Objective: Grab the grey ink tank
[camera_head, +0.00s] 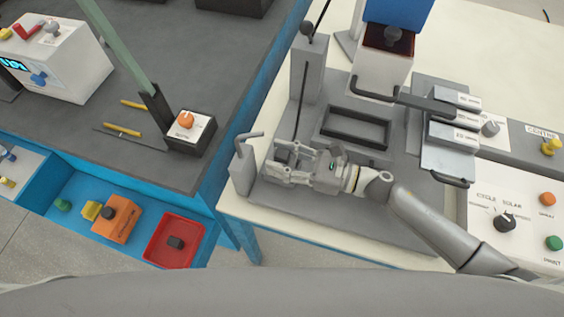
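No part is clearly marked as the grey ink tank, so I cannot tell for sure which one it is. A small upright grey block with a bent grey rod on top (242,173) stands at the left edge of the right-hand table. My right gripper (272,161) reaches in from the right over the grey base plate (300,212). Its two fingers point left toward the block, spread apart, with nothing visible between them. The fingertips look a little short of the block. My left gripper is not in view.
A tall grey post (310,75) and a dark rectangular frame (355,128) stand behind my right gripper. Grey handled modules (450,140) are to its right. A red tray (160,242) and an orange box (118,226) are at the lower left, across a gap.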

